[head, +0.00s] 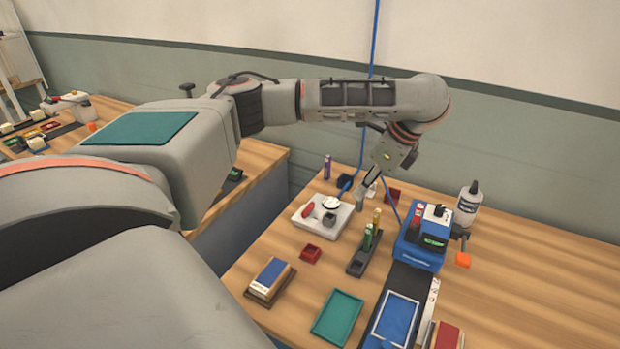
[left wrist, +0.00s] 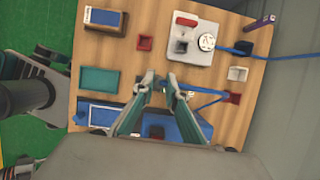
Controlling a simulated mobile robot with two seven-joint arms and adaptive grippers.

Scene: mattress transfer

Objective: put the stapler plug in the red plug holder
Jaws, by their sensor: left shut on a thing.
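My left gripper (head: 364,192) is above the back part of the table, pointing down; it also shows in the left wrist view (left wrist: 160,84). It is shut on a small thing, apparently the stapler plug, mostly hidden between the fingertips. A blue cable (left wrist: 205,91) runs near the fingertips. The red plug holder (head: 393,195) is a small open red box at the back, right of the gripper in the head view; it also shows in the left wrist view (left wrist: 233,97). The gripper is apart from it. My right gripper is not in view.
A white holder (left wrist: 238,73) and dark blue holder (left wrist: 243,47) stand in line with the red one. A blue machine (head: 420,245), bottle (head: 468,204), white tray device (head: 310,225), another red box (head: 311,254), black battery tray (head: 357,266) and teal tray (head: 338,318) crowd the table.

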